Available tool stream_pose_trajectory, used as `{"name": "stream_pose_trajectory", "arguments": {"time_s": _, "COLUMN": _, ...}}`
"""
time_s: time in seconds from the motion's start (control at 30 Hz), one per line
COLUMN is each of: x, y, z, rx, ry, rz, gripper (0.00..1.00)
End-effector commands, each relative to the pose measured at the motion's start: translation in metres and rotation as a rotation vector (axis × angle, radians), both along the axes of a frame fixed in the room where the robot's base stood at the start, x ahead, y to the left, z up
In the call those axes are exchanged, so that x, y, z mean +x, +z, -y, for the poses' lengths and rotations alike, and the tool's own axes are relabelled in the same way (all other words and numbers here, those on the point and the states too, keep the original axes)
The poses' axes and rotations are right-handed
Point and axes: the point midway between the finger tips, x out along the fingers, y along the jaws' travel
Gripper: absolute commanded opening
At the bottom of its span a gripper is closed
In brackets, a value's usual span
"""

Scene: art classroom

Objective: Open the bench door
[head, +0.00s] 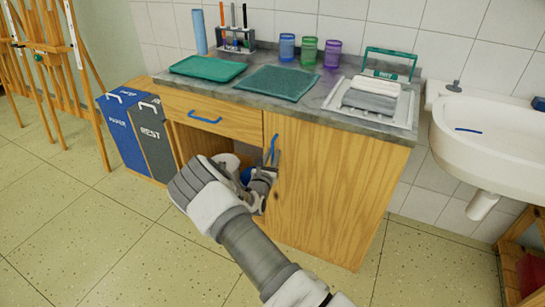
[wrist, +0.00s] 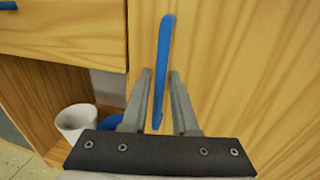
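The wooden bench has a door (head: 325,195) on the right of its front, which looks shut and flush. A vertical blue handle (head: 272,148) is near the door's upper left edge. In the wrist view the blue handle (wrist: 162,60) stands between my two fingers. My gripper (wrist: 160,75) is open around the handle, with a narrow gap showing on each side. In the head view my gripper (head: 270,160) is at the handle's lower part, and my wrist and forearm hide the lower left of the bench front.
Left of the door is a drawer (head: 215,116) with a blue handle, above an open compartment holding a white container (wrist: 76,120) and something blue. Blue and grey bins (head: 124,135) stand at the left. A sink (head: 485,130) is at the right. Floor in front is clear.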

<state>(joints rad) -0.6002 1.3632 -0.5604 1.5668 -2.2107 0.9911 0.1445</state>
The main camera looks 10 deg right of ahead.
Motion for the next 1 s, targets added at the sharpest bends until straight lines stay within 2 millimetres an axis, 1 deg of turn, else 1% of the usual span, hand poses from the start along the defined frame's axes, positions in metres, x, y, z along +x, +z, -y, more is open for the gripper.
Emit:
{"name": "stream_pose_trajectory", "arguments": {"time_s": 0.07, "x": -0.0002, "y": 0.0, "z": -0.0001, "rx": 0.0, "ry": 0.0, "rz": 0.0, "gripper": 0.27}}
{"name": "stream_pose_trajectory", "arguments": {"time_s": 0.1, "x": -0.0002, "y": 0.0, "z": -0.0001, "rx": 0.0, "ry": 0.0, "rz": 0.0, "gripper": 0.25}}
{"name": "stream_pose_trajectory", "arguments": {"time_s": 0.23, "x": -0.0003, "y": -0.0001, "z": -0.0003, "rx": 0.0, "ry": 0.0, "rz": 0.0, "gripper": 0.02}}
{"name": "stream_pose_trajectory", "arguments": {"time_s": 0.27, "x": -0.0003, "y": -0.0001, "z": -0.0003, "rx": 0.0, "ry": 0.0, "rz": 0.0, "gripper": 0.0}}
{"name": "stream_pose_trajectory", "arguments": {"time_s": 1.0, "x": -0.0006, "y": -0.0004, "z": -0.0002, "rx": 0.0, "ry": 0.0, "rz": -0.001, "gripper": 0.0}}
